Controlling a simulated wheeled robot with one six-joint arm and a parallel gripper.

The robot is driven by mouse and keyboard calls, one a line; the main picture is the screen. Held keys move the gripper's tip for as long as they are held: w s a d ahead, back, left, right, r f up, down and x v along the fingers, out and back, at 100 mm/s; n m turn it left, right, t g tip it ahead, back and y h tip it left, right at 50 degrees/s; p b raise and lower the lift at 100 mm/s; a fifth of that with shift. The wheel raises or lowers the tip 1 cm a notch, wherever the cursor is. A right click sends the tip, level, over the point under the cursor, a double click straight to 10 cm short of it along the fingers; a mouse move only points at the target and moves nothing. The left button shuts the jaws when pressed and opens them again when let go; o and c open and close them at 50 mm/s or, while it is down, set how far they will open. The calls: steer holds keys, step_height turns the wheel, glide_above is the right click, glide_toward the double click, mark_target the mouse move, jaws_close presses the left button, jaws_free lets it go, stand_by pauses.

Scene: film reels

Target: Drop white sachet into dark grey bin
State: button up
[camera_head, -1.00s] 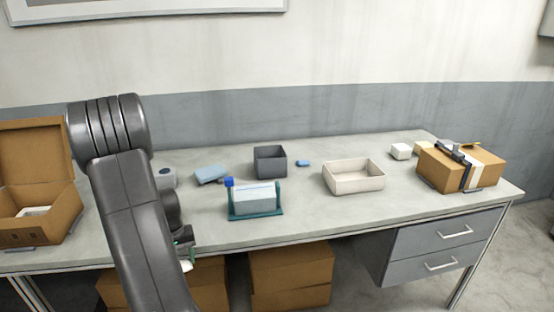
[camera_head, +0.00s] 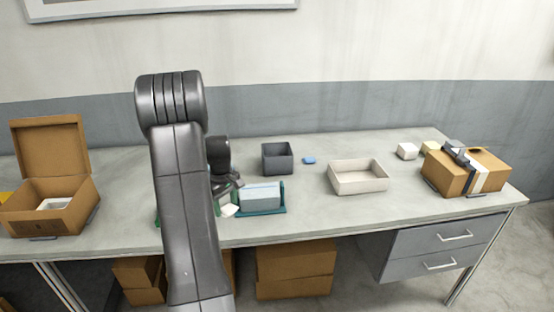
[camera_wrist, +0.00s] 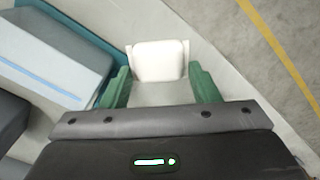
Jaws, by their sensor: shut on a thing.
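The white sachet (camera_wrist: 160,62) is held between the green fingertips of my gripper (camera_wrist: 163,88) in the wrist view. In the head view the sachet (camera_head: 230,210) shows as a small white patch at my gripper (camera_head: 222,198), just left of the teal holder. My gripper is shut on it, near the front edge of the table. The dark grey bin (camera_head: 278,158) stands open-topped further back and to the right of my gripper. Its inner floor is mostly hidden by its walls.
The teal holder with a pale blue-white block (camera_head: 261,196) stands between my gripper and the table's right part. A small blue block (camera_head: 309,160) lies beside the bin. A cream tray (camera_head: 358,178) is to the right. An open cardboard box (camera_head: 52,190) stands at left.

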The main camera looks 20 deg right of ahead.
steer(key=d+r+n, duration=0.4)
steer(key=d, duration=0.7)
steer(key=d+r+n, duration=0.3)
steer(key=d+n, duration=0.2)
steer(key=d, duration=0.7)
steer(key=shift+s+r, duration=0.2)
steer(key=shift+r, duration=0.15)
